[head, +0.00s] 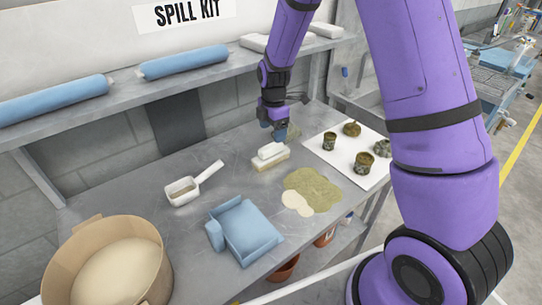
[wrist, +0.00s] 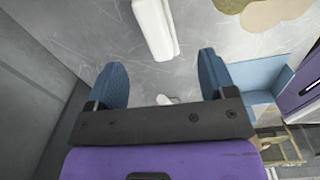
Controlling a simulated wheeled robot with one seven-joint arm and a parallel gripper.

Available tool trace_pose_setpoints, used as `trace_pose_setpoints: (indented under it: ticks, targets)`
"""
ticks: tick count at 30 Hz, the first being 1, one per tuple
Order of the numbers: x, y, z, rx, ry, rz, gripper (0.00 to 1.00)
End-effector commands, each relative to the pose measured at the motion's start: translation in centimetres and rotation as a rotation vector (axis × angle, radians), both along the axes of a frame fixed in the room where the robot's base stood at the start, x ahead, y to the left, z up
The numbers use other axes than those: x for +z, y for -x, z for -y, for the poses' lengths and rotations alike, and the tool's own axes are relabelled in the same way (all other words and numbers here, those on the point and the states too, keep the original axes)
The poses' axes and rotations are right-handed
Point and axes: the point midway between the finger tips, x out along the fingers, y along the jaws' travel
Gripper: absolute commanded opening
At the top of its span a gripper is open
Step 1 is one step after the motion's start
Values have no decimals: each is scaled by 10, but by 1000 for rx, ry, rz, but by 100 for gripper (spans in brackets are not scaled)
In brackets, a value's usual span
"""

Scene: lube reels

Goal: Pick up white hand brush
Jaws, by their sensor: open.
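The white hand brush (head: 270,157) lies on the grey metal workbench (head: 140,205), near its middle. It has a white upper part over a cream-coloured lower block. In the wrist view the brush (wrist: 155,28) shows as a long white shape at the top, ahead of the fingers. My gripper (head: 278,134) hangs just behind and above the brush in the head view. In the wrist view my gripper (wrist: 161,82) has its two blue fingers wide apart with nothing between them but bench and a small white piece, likely the scoop's handle.
A white scoop (head: 190,187) lies left of the brush. A white mat (head: 346,168) with several dark pots is at right. A round tub (head: 72,235) stands front left. A shelf (head: 130,83) runs behind.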

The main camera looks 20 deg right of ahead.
Motion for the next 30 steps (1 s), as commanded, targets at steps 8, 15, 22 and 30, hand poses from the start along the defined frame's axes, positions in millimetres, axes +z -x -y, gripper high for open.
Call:
trace_pose_setpoints:
  ticks: [8,15,22,30]
  targets:
    - [-35,-7,-2,107,12,-26,77]
    - [-55,-8,-2,111,13,-27,77]
    - [-82,-7,-2,110,13,-28,77]
    - [-108,-8,-2,110,12,-25,77]
